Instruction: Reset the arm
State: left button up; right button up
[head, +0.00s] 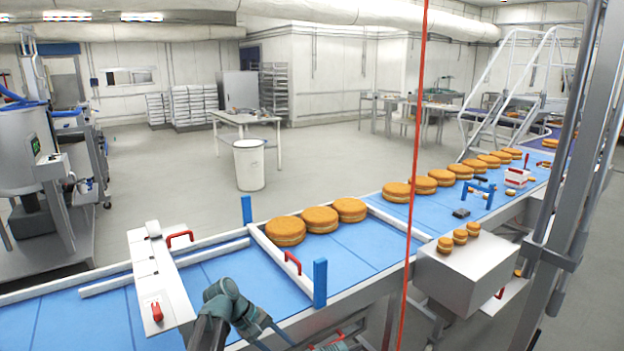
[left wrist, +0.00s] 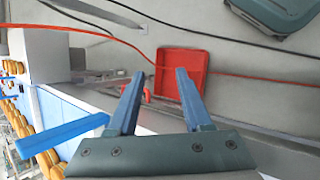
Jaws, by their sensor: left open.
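My left arm (head: 232,304) comes in at the bottom of the head view, folded in front of the blue conveyor (head: 215,280). Beyond the fingertips are a red tray (left wrist: 196,72) low down and cables. My right arm and gripper are not in view.
Round filled cakes (head: 286,231) stand on the conveyor behind a white frame with a red handle (head: 293,262). A blue post (head: 320,283) stands near my arm and a white panel (head: 160,285) lies left. A grey box (head: 465,275) carries small rounds. A red cord (head: 414,160) hangs in front.

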pick_arm(q)
jog(key=s+d+f+m+y+b, duration=0.1)
jog(key=s+f+m+y, duration=0.3)
jog(key=s, duration=0.5)
jog(key=s+d+f+m+y+b, duration=0.1)
jog(key=s+f+m+y+b, duration=0.1)
jog(key=s+f+m+y, duration=0.2)
jog(key=s+m, duration=0.3)
jog(key=s, duration=0.2)
jog(key=shift+s+f+y, duration=0.3)
jog(key=shift+s+y, duration=0.05)
jog(key=shift+y, duration=0.05)
dwell(1.3)
